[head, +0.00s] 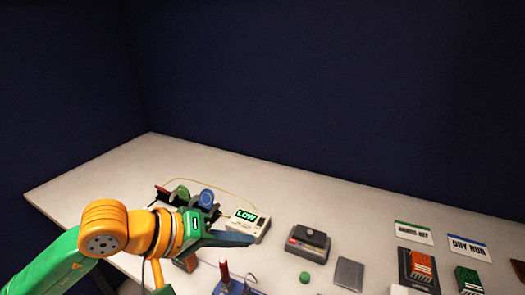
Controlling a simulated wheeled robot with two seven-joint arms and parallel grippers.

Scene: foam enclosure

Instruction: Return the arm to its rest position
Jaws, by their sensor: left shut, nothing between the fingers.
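My left gripper (250,239) is shut and empty, at the end of my orange and green arm, which comes in from the lower left. Its dark fingers point right, just in front of a white box (249,223) with a green screen that reads LOW. From this angle I cannot tell whether the fingers touch the box. My right gripper is not in view.
A rack with round green and blue items (206,198) stands behind my gripper. A dark device (307,243), a green button-like piece (304,277) and a grey plate (349,273) lie to the right. Farther right are labelled cards (468,248). The table's back is clear.

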